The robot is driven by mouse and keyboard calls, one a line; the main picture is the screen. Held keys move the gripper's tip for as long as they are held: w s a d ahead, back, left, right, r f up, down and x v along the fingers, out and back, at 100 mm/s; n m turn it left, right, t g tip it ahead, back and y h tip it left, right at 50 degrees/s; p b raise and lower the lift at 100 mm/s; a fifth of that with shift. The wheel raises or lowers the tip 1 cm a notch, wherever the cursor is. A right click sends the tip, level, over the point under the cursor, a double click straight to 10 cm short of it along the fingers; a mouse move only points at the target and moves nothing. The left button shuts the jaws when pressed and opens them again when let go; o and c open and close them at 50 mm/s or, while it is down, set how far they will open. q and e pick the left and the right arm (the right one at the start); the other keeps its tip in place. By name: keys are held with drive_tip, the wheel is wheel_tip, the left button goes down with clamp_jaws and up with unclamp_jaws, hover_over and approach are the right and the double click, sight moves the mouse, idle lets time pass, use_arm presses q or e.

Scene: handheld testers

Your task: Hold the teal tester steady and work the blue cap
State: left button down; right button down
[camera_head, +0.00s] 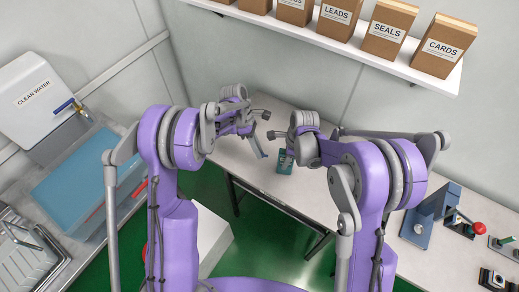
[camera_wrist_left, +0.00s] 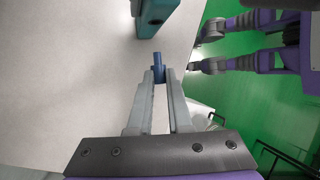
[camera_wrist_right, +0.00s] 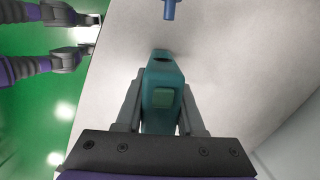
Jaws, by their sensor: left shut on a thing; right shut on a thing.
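The teal tester (camera_wrist_right: 161,78) is in my right gripper (camera_wrist_right: 160,105), clasped between its two fingers, with a lighter green square on its face. It also shows in the head view (camera_head: 285,163), above the table, and partly at the top of the left wrist view (camera_wrist_left: 153,16). The blue cap (camera_wrist_left: 158,60) is a small cylinder pinched at the fingertips of my left gripper (camera_wrist_left: 159,77). It also shows at the top of the right wrist view (camera_wrist_right: 169,9). A visible gap separates the cap from the tester's end.
The pale table (camera_head: 240,160) is clear around the grippers. Blue fixtures and a red-knobbed device (camera_head: 477,228) stand at its right end. A shelf (camera_head: 390,65) with labelled boxes hangs behind. A sink and water tank (camera_head: 36,95) are at the left.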

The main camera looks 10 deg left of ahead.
drive_tip(key=shift+c, duration=2.2)
unclamp_jaws()
drive_tip(key=r, duration=0.4)
drive_tip(key=d+r, duration=0.1)
drive_tip(key=r, duration=0.7)
drive_tip(key=shift+d, duration=0.4)
